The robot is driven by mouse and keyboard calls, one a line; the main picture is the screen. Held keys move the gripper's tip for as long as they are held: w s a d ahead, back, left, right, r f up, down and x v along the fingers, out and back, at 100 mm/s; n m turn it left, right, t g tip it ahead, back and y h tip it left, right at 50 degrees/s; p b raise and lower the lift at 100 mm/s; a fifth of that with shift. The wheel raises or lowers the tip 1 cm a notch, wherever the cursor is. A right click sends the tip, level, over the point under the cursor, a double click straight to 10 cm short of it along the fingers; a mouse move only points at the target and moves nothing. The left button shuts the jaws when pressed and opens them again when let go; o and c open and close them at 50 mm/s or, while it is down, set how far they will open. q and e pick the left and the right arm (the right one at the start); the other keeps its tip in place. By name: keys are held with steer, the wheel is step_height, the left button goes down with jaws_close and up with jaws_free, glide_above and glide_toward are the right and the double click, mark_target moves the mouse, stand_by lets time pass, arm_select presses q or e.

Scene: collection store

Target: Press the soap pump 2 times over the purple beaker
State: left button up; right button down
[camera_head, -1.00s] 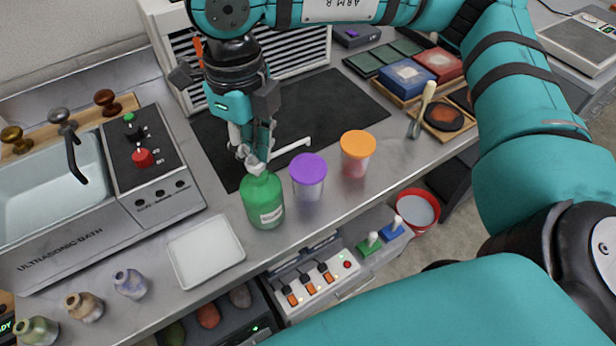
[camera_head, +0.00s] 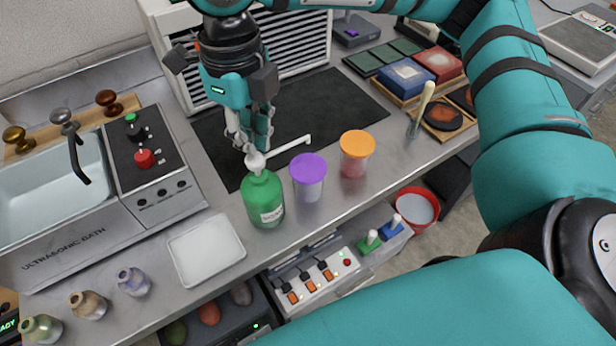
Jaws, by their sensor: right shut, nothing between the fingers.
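The green soap bottle (camera_head: 263,200) stands upright near the front edge of the counter. Its white pump head (camera_head: 256,162) is on top, and a long white spout (camera_head: 290,147) reaches to the right, its tip appearing just behind the purple beaker's top in the picture. The purple beaker (camera_head: 308,172), a clear cup with a purple top, stands right of the bottle. My right gripper (camera_head: 251,146) is shut and empty, pointing down just above the pump head. I cannot tell whether its fingertips touch the head. My left gripper is not in view.
An orange-topped beaker (camera_head: 357,154) stands right of the purple one. A white tray (camera_head: 206,250) and small bottles (camera_head: 132,282) lie to the left, by the ultrasonic bath (camera_head: 100,215). A dark mat (camera_head: 325,105) lies behind. A brush (camera_head: 423,107) stands farther right.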

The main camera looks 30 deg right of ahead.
step_height(320, 180, up, 6)
steer(key=p, duration=0.2)
steer(key=shift+p, duration=0.3)
stand_by(0.5)
